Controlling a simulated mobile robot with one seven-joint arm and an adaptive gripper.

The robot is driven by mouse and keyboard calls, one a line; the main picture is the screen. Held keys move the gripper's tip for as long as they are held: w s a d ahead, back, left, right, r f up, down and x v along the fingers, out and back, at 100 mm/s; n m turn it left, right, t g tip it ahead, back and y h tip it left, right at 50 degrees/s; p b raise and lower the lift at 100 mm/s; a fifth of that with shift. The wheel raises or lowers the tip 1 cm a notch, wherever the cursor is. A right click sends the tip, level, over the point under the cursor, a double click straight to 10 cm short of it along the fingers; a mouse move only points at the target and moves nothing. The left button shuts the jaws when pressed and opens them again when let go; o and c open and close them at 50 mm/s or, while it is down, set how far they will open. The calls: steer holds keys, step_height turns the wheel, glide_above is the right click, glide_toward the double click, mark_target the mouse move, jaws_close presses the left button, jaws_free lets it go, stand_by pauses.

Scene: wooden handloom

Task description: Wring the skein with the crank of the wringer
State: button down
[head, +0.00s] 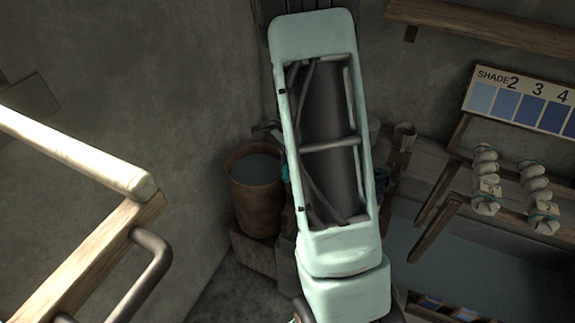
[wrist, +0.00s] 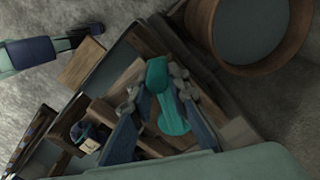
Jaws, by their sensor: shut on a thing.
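My gripper (wrist: 155,88) shows in the wrist view with its grey links and blue fingers closed around a smooth teal piece (wrist: 165,75). I cannot tell whether this piece is the crank's grip. In the head view my arm hides most of that spot, and only a bit of teal (head: 285,172) shows beside the brown tub. I cannot make out the wringer or a skein on it for sure. Pale twisted skeins with number tags, the left one (head: 486,180) and the right one (head: 538,190), hang on a wooden rack at the right.
The brown tub (head: 240,204) of grey liquid stands left of my arm; it shows in the wrist view too (wrist: 297,45). A pale round bar (head: 80,150) and bent dark rod (head: 152,278) are at near left. A shade card (head: 507,103) stands above the rack.

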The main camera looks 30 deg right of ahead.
steer(key=shift+s, duration=1.1)
steer(key=c, duration=2.7)
jaws_free()
steer(key=shift+s+d+f, duration=0.1)
steer(key=shift+s+d, duration=0.1)
steer(key=shift+s, duration=0.3)
steer(key=shift+s+d, duration=0.15)
steer(key=shift+s, duration=0.35)
steer(key=shift+c, duration=0.2)
steer(key=o, duration=1.1)
steer(key=shift+s+d, duration=0.15)
steer(key=shift+s, duration=0.05)
steer(key=o, duration=0.8)
steer(key=shift+w, duration=0.15)
steer(key=shift+o, duration=0.3)
steer(key=shift+w, duration=0.1)
steer(key=shift+r, duration=0.2)
